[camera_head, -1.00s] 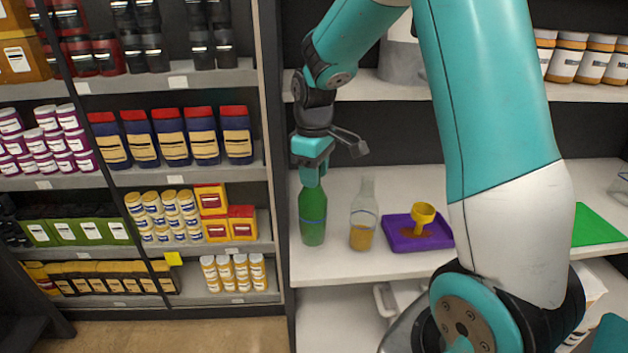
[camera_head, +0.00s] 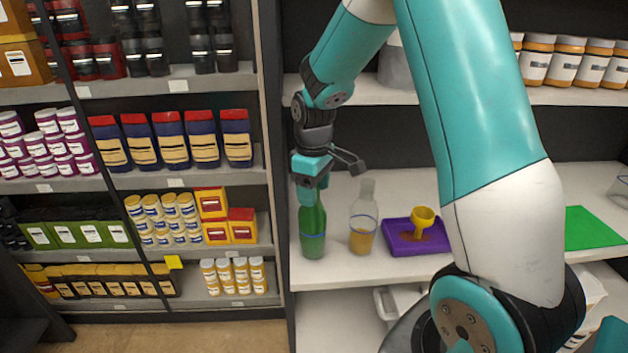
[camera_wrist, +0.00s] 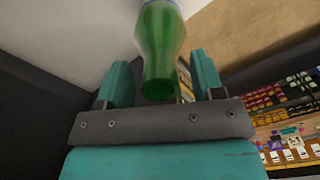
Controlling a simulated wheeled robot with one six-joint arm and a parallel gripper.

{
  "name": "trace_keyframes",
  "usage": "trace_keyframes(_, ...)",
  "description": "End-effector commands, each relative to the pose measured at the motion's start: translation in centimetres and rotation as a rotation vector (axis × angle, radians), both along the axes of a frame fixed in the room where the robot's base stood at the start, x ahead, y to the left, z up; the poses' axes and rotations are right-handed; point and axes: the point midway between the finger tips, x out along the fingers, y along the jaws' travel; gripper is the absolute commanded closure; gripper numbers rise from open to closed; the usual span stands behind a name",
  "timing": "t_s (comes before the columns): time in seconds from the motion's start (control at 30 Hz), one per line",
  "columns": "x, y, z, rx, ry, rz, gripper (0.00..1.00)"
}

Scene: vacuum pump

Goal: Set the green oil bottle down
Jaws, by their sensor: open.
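The green oil bottle (camera_head: 312,232) is upright at the left end of the white shelf board and appears to rest on it. My gripper (camera_head: 311,186) is above it, with the fingers around the bottle's neck. In the wrist view the bottle (camera_wrist: 163,40) lies between the two fingers of my gripper (camera_wrist: 162,72), which are apart with gaps on both sides. The neck top is partly hidden by the gripper in the head view.
A clear bottle with amber liquid (camera_head: 362,238) stands just right of the green bottle. Further right are a purple tray (camera_head: 402,244) with a yellow funnel (camera_head: 423,217) and a green mat (camera_head: 590,230). A dark rack post (camera_head: 273,150) is close on the left. The front edge of the board is near.

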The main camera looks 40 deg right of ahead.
Motion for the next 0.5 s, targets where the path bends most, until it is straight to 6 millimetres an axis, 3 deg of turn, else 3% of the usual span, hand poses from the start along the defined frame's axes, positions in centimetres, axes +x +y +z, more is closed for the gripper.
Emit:
trace_keyframes(0.17, 0.2, 0.0, 2.1, -0.001, -0.007, 0.000, 0.39)
trace_keyframes(0.5, 0.1, 0.0, 9.4, -0.001, -0.006, 0.000, 0.39)
